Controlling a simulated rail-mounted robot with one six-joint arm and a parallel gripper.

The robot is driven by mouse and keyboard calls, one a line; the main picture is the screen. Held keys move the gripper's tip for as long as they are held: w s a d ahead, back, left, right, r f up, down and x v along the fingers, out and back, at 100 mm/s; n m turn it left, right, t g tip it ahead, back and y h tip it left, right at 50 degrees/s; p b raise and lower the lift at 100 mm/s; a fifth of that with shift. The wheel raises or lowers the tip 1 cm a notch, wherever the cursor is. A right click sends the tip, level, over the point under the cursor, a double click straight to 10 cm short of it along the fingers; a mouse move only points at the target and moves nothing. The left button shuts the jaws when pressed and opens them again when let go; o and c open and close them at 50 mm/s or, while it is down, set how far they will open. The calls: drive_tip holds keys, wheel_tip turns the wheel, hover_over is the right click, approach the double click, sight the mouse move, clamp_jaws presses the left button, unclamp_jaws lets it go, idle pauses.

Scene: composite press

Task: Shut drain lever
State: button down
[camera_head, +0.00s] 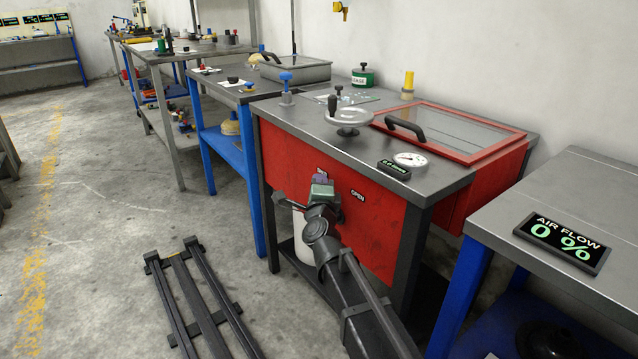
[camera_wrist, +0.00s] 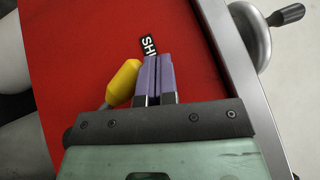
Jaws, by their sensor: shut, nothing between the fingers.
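The drain lever (camera_wrist: 124,82) has a yellow grip and shows in the wrist view against the red front panel, just left of my gripper's fingers. Its grip lies close beside the left finger; I cannot tell whether they touch. My gripper (camera_wrist: 154,62) is shut, its purple fingers together and empty, with the tips near a black label (camera_wrist: 148,46) reading "SH", the rest hidden. In the head view my gripper (camera_head: 321,178) is at the red panel (camera_head: 370,215), between the partly hidden left label and the "OPEN" label (camera_head: 358,195). The lever is hidden there.
A handwheel (camera_head: 348,118) stands on the press top and shows at the upper right in the wrist view (camera_wrist: 262,40). A red-framed glass lid (camera_head: 455,130) lies on the top. A table with an air-flow display (camera_head: 562,241) stands at the right.

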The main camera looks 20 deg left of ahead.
drive_tip(key=s+d+r+p, duration=0.4)
drive_tip(key=s+r+p, duration=0.3)
drive_tip(key=s, duration=0.2)
drive_tip(key=shift+s+d+r, duration=0.25)
drive_tip(key=shift+d+r, duration=0.1)
